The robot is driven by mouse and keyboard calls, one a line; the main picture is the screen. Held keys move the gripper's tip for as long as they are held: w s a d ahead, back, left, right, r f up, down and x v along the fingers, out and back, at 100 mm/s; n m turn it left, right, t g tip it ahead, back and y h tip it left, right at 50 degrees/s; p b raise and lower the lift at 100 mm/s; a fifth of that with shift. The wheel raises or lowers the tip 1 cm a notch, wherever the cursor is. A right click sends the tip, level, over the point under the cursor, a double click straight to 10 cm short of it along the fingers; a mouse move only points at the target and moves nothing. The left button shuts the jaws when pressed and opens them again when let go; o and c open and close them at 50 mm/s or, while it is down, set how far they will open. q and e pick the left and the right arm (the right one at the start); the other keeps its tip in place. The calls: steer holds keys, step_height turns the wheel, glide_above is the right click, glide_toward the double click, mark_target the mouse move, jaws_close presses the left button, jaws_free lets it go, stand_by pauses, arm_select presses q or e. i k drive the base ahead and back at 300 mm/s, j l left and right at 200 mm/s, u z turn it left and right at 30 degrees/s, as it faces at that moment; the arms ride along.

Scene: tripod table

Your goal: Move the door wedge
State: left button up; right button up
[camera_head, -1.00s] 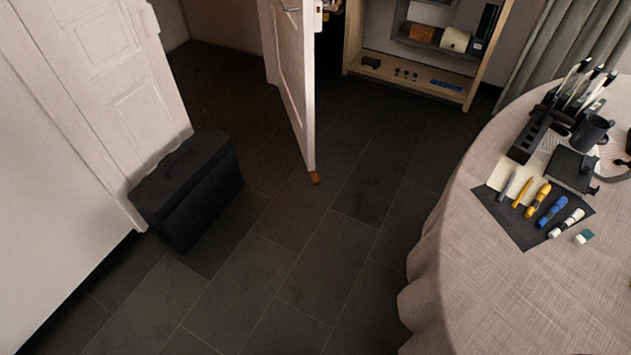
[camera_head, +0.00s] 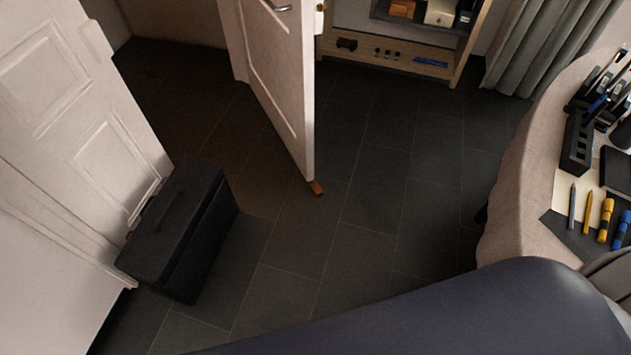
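A small orange-brown door wedge (camera_head: 316,187) lies on the dark tiled floor at the bottom corner of the open white door (camera_head: 285,90). It sits at the door's free edge; part of it may be hidden under the door. A dark rounded part of my own body crosses the bottom right of the head view. Neither of my grippers shows in this view.
A black case (camera_head: 178,230) stands on the floor at the left, by a white panelled door or wall panel (camera_head: 85,120). A clothed table (camera_head: 520,200) with pens and desk items is at the right. A wooden shelf (camera_head: 400,65) stands at the back. The floor between is clear.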

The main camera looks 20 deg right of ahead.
mark_target(317, 189)
steer(key=i+l, duration=0.2)
steer(key=i, duration=0.15)
steer(key=i+l, duration=0.15)
steer(key=i, duration=0.25)
steer(key=i+l, duration=0.2)
steer(key=i, duration=0.15)
steer(key=u, duration=0.05)
